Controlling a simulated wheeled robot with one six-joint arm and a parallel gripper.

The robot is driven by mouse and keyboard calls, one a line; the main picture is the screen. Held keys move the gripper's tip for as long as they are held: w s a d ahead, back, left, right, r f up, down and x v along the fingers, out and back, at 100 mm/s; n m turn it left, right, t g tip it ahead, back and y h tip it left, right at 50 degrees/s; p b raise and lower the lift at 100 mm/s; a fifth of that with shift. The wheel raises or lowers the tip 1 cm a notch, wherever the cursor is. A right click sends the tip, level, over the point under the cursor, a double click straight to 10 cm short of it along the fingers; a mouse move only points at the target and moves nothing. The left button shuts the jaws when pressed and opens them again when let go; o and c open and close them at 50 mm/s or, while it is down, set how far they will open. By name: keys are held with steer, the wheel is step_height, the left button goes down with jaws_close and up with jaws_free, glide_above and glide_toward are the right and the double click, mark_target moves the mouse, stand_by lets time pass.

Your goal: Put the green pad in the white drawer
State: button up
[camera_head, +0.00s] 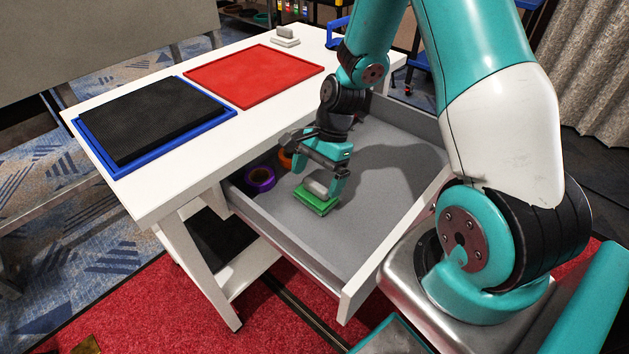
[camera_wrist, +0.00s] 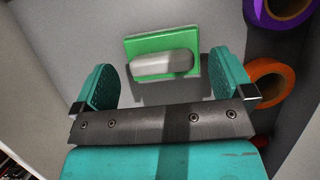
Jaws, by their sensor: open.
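The green pad (camera_head: 318,198), with a grey-white handle on top, is inside the open white drawer (camera_head: 352,292). In the wrist view the green pad (camera_wrist: 134,50) lies just beyond my fingertips, over the grey drawer floor. My gripper (camera_head: 323,180) is inside the drawer, close over the pad. In the wrist view my gripper (camera_wrist: 165,84) has its fingers wide apart, with nothing between them. The pad appears to rest on the drawer floor, with a shadow beside it; I cannot tell if a small gap is left.
A purple tape roll (camera_head: 260,179) and an orange roll (camera_head: 286,158) lie in the drawer by its left wall. A black pad in a blue tray (camera_head: 120,174) and a red tray (camera_head: 254,75) are on the white table (camera_head: 165,200). The drawer floor right of the pad is clear.

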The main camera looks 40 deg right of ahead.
steer(key=s+p+v, duration=0.1)
steer(key=p+v, duration=0.1)
steer(key=v, duration=0.8)
steer(key=s+a+r+n, duration=0.2)
steer(key=a+r+n, duration=0.7)
steer(key=a, duration=0.1)
steer(key=s+a+r+n, duration=0.3)
steer(key=s+a+n, duration=0.2)
steer(key=s+n, duration=0.1)
steer(key=s+a+r+n, duration=0.4)
steer(key=s+a+n, duration=0.1)
steer(key=s+n, duration=0.2)
steer(key=shift+s+n+t, duration=0.35)
steer(key=shift+n+t, duration=0.05)
steer(key=shift+n, duration=0.1)
